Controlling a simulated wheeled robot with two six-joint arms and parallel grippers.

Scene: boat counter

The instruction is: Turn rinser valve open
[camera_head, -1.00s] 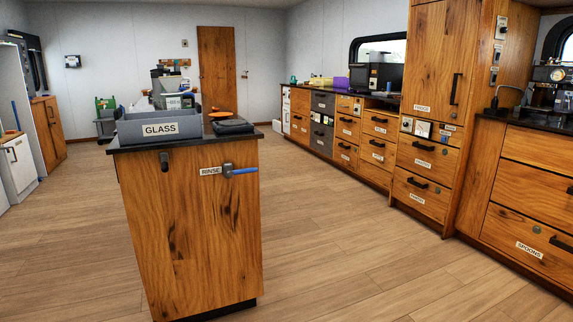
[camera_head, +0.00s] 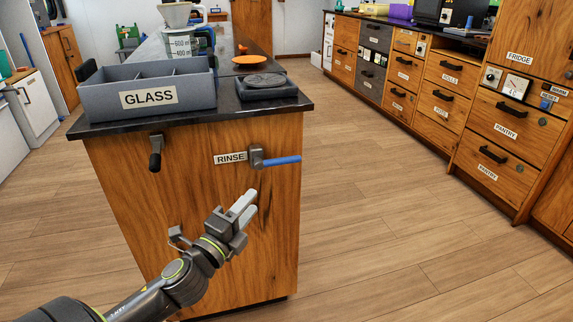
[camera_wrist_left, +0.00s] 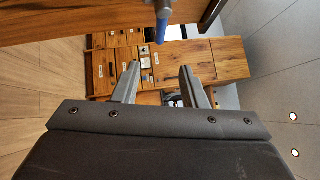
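The rinser valve (camera_head: 257,157) is on the end panel of the wooden counter block, right of the RINSE label (camera_head: 230,158). Its blue lever (camera_head: 282,160) points right, about level. My left gripper (camera_head: 246,203) is below the valve, apart from it, with its fingers pointing up and right. In the left wrist view the left gripper (camera_wrist_left: 160,78) has its two fingers apart with nothing between them. The blue lever tip (camera_wrist_left: 161,32) shows above and beyond the fingertips there. My right gripper is not in view.
A grey GLASS bin (camera_head: 148,88) and a dark rinser pad (camera_head: 266,86) stand on the black countertop (camera_head: 200,115). A dark handle (camera_head: 155,152) hangs on the panel left of the label. The floor (camera_head: 370,220) right of the block is clear.

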